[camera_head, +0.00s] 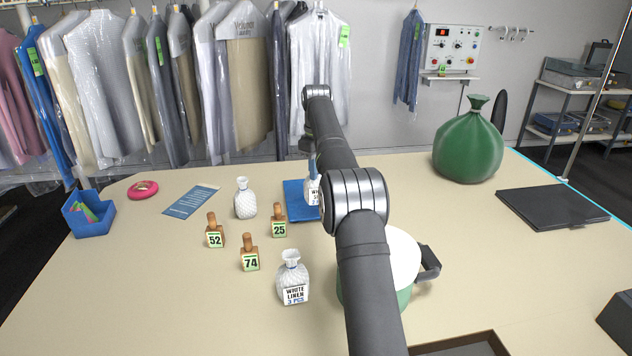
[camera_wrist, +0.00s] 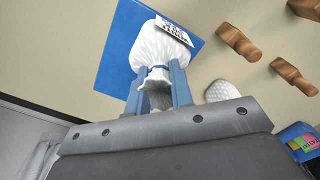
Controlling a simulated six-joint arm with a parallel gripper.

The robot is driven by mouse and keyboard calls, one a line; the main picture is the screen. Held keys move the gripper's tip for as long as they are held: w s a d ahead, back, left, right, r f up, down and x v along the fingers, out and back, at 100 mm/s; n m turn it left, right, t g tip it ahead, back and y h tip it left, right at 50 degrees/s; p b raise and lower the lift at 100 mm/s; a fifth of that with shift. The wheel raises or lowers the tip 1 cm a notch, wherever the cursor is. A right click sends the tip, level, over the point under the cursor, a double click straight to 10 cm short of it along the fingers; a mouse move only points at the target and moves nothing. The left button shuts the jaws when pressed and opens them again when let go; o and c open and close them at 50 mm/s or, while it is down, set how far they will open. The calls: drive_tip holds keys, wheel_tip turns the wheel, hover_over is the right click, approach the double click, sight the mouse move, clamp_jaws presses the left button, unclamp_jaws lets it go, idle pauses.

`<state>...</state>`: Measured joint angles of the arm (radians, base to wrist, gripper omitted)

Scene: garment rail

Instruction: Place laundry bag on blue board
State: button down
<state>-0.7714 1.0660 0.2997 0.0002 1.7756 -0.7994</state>
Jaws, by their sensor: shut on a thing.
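My gripper (camera_wrist: 158,84) has its blue fingers shut on the neck of a white laundry bag (camera_wrist: 163,46) with a printed label. In the head view this bag (camera_head: 312,191) shows just left of my arm, partly hidden by it. The bag is over the blue board (camera_head: 294,207), which lies flat on the table; the wrist view also shows the board (camera_wrist: 118,45) behind the bag. I cannot tell whether the bag's base touches it. A second white bag labelled WHITE LINEN (camera_head: 292,279) stands nearer, and another white bag (camera_head: 245,199) stands left of the board.
Wooden-handled number blocks 52 (camera_head: 215,235), 74 (camera_head: 250,257) and 25 (camera_head: 279,224) stand close to the board. A white-topped green container (camera_head: 400,262) is partly behind my arm. A green sack (camera_head: 469,143) and black folder (camera_head: 552,207) are at right. A blue bin (camera_head: 90,222) is at left.

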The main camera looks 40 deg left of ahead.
drive_tip(key=shift+f, duration=2)
drive_tip(key=shift+f, duration=0.15)
drive_tip(key=c, duration=1.3)
unclamp_jaws()
drive_tip(key=shift+r, duration=3.9)
